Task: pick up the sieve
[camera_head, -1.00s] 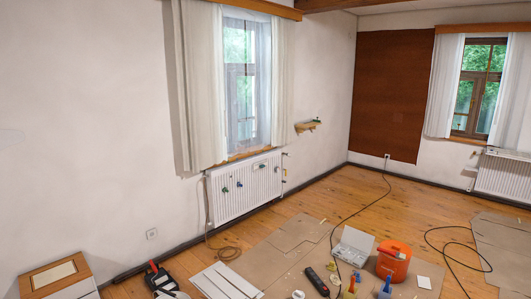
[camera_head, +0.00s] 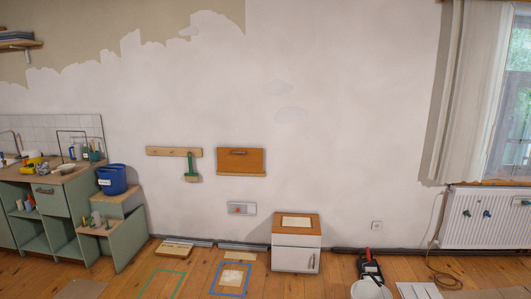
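I cannot make out a sieve for certain in the head view. Small items crowd the worktop (camera_head: 40,181) of the green cabinet at the far left, including a yellow thing (camera_head: 32,159) and a pale, flat round thing (camera_head: 65,169). They are too small to tell whether one is the sieve. My gripper is not in view.
A blue bucket (camera_head: 112,181) stands beside the worktop. A green brush (camera_head: 191,170) hangs from a wall rail (camera_head: 173,151). A white cabinet (camera_head: 296,258) stands by the wall. A white bucket (camera_head: 370,290) and a red-black tool (camera_head: 370,265) are on the floor at right.

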